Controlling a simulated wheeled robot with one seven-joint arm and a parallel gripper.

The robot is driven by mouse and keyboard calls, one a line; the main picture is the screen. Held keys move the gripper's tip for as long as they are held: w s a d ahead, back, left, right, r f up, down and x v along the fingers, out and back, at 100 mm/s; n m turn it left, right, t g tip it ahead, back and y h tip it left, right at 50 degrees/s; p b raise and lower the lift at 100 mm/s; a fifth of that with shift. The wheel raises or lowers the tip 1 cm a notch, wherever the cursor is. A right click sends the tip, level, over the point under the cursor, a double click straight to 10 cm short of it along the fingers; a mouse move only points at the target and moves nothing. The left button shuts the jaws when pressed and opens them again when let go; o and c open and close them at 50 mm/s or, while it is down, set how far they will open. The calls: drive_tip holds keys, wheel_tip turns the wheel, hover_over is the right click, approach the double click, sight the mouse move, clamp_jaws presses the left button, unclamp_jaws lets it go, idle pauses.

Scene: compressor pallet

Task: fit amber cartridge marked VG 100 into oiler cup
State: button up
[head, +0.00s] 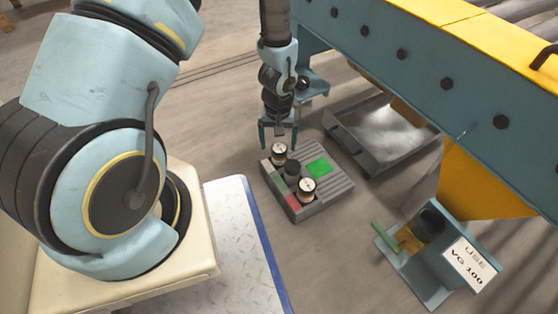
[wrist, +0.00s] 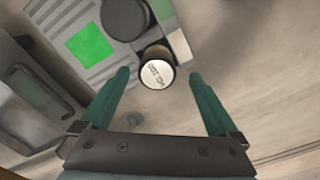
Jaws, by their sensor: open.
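A cartridge (head: 279,153) with a pale round top and dark brown side stands in the grey block at its far left. In the wrist view the cartridge (wrist: 157,72) has a rotated label that appears to read VG 100. My gripper (head: 279,147) is open above it; in the wrist view its green fingers (wrist: 160,76) lie either side of the cartridge, apparently without touching. A second pale-topped cartridge (head: 307,187) stands nearer. The oiler cup seems to be the dark round part (head: 433,220) on the blue stand at right; its inside is not clear.
The grey ribbed block (head: 333,191) has a green patch and a dark cylinder (head: 292,169). A sign (head: 468,264) reads USE VG 100. A green handle (head: 385,238) juts from the stand. A metal tray (head: 385,135) and blue-yellow frame (head: 425,60) lie behind.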

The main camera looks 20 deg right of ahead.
sight(279, 158)
drive_tip(key=f+b, duration=0.3)
drive_tip(key=f, duration=0.2)
drive_tip(key=shift+d+f, duration=0.1)
drive_tip(key=shift+d, duration=0.1)
drive_tip(key=shift+s, duration=0.1)
clamp_jaws()
idle(0.5)
